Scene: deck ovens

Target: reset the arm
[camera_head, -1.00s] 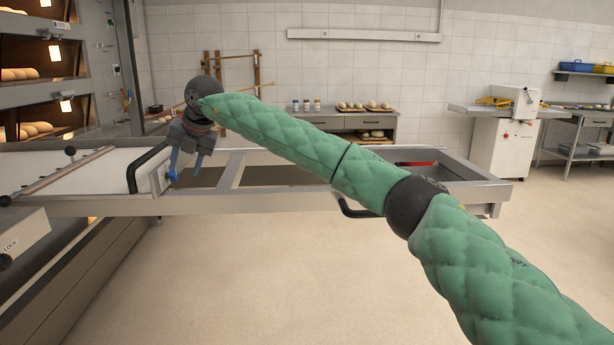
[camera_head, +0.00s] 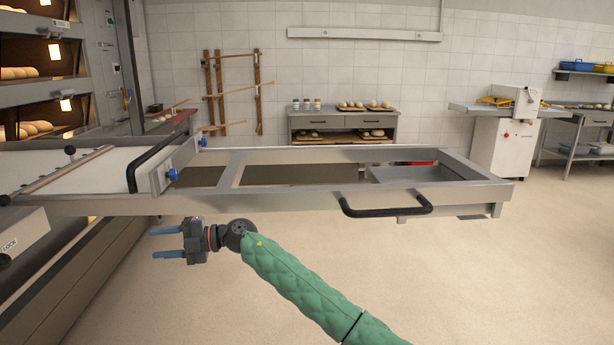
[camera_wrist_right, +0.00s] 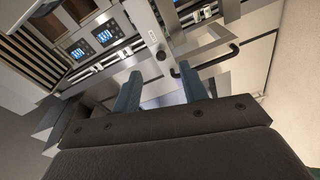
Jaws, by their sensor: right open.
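My right arm, in a green quilted sleeve, comes in from the lower right of the head view. My right gripper (camera_head: 168,243) is in front of and below the metal loader frame, pointing left. Its two blue fingers are apart with nothing between them. In the right wrist view the open fingers (camera_wrist_right: 161,92) also show, with the loader and oven panels beyond. My left gripper is not in view.
The loader frame (camera_head: 340,203) spans the middle, with a black handle (camera_head: 385,208) at its front and another (camera_head: 150,165) at its left. Deck ovens (camera_head: 40,85) stand at the left. A worktop with dough trays (camera_head: 345,122) is at the back. The floor (camera_head: 480,270) is clear at right.

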